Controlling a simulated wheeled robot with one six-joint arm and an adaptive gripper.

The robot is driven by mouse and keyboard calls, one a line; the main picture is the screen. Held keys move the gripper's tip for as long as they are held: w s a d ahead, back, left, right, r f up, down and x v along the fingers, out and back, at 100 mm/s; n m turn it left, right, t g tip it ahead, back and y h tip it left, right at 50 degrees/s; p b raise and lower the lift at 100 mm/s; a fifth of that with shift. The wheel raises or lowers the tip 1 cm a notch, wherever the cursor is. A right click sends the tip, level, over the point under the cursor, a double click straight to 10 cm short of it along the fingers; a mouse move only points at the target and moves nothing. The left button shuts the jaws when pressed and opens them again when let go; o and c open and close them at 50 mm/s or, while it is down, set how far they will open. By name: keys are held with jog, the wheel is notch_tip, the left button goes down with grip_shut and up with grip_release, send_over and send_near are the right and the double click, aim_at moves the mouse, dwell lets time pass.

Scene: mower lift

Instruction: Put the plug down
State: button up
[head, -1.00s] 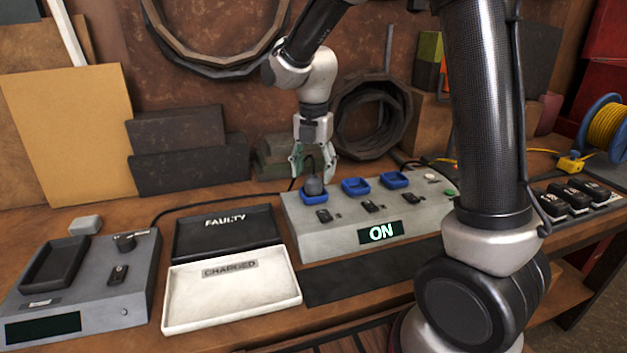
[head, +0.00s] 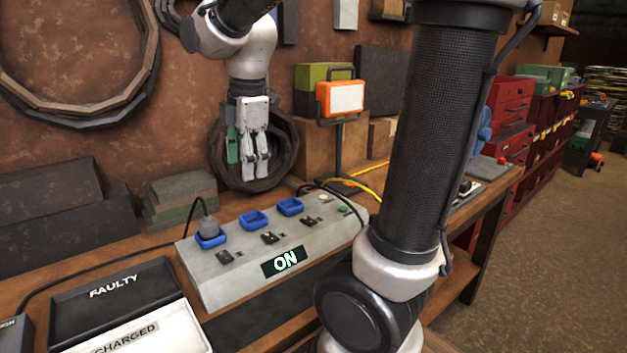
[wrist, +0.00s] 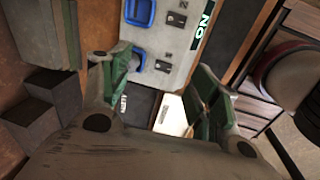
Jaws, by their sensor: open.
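The grey plug (head: 207,226) sits upright in the leftmost blue socket of the grey charging box (head: 229,283), with its black cable arching up and off to the left. The box's display (head: 284,261) reads ON. My gripper (head: 248,165) is open and empty in the air, above and behind the box, clear of the plug.
A black FAULTY tray (head: 113,290) and a white CHARGED tray (head: 150,335) stand left of the box. An orange work lamp (head: 340,98) stands behind it at the right. Dark blocks (head: 65,215) line the wall. Two other blue sockets are empty.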

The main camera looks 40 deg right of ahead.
jog(key=s+d+m+t, duration=0.1)
jog(key=s+d+m, duration=0.2)
jog(key=s+m, duration=0.4)
jog(key=s+d+f+m+t, duration=0.1)
jog(key=s+d+m, duration=0.3)
jog(key=s+m, duration=0.4)
jog(key=shift+f+m+t, duration=0.15)
jog(key=shift+m+t, duration=0.25)
jog(key=shift+m, duration=0.8)
